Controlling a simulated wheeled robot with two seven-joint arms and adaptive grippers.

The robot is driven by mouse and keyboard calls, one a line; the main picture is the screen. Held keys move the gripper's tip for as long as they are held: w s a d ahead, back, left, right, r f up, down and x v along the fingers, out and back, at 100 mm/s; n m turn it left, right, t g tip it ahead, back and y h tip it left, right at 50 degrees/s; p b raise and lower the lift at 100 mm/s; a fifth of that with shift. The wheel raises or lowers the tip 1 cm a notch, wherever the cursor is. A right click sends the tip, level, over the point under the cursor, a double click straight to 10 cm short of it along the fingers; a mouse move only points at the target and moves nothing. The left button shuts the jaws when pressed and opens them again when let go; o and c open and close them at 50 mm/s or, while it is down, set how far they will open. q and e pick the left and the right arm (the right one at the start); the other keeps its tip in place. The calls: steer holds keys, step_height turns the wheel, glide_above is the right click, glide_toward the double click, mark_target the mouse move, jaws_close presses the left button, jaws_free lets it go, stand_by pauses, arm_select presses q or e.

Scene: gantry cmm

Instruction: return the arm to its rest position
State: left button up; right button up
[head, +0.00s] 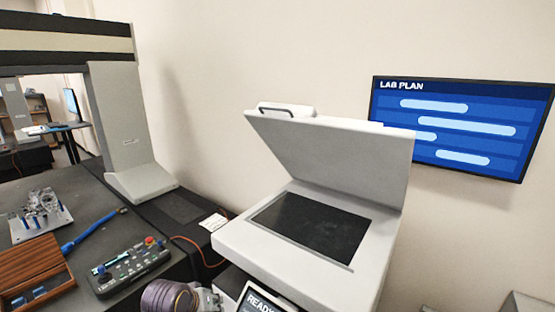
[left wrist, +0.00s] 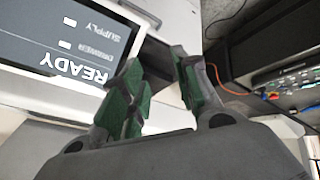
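My left arm (head: 170,297) shows at the bottom edge of the head view, in front of the white lidded machine (head: 255,248). Most of its gripper is cut off or hidden there. In the left wrist view my left gripper (left wrist: 157,58) has its two green-padded fingers apart, with nothing between them. Beyond the fingers in that view is the machine's display (left wrist: 60,45), reading READY, and the display also shows in the head view (head: 262,302). My right gripper is in neither view.
The machine's lid (head: 330,155) stands open over a dark glass plate (head: 310,230). On the dark table at left are a control box (head: 130,265), a wooden box (head: 35,262), a blue cable (head: 90,232) and a metal part (head: 42,205). The gantry column (head: 125,125) rises behind.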

arm_select(q)
steer(key=shift+s+a+f+m+g+y, duration=0.6)
steer(key=shift+s+f+m, duration=0.85)
steer(key=shift+s, duration=3.5)
steer(key=shift+s+a+f+m+g+y, duration=0.3)
steer(key=shift+s+a+f+m+g, duration=1.15)
steer(key=shift+s, duration=3.5)
steer(key=s+f+n+b, duration=0.1)
steer(key=s+f+b, duration=0.15)
steer(key=f, duration=3.45)
steer(key=s+a+f+g+b, duration=0.1)
steer(key=s+a+f, duration=0.2)
steer(key=s+f, duration=1.7)
steer(key=shift+s+a+f+b, duration=0.15)
steer(key=shift+s+f+b, duration=0.2)
steer(key=shift+s, duration=0.9)
steer(key=shift+w, duration=0.15)
